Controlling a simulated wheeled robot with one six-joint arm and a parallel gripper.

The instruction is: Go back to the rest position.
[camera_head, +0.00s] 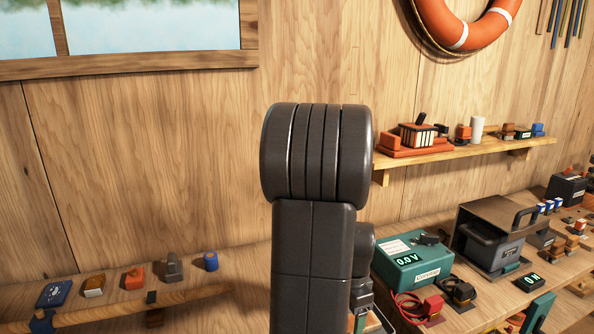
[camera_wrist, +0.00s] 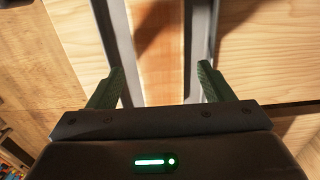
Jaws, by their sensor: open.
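My gripper shows in the wrist view (camera_wrist: 160,85), with its two green fingers spread apart and nothing between them. Beyond the fingers are wooden boards and two grey strips, out of focus. In the head view my dark arm stands upright in the middle of the picture and hides part of the wall and bench; the gripper's fingers cannot be made out there.
A wooden bench (camera_head: 240,278) runs along the wall, with small items at left. At right stand a green meter box (camera_head: 412,262) reading 0.0 V and a dark case (camera_head: 490,243). A loaded wall shelf (camera_head: 470,153) is above them.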

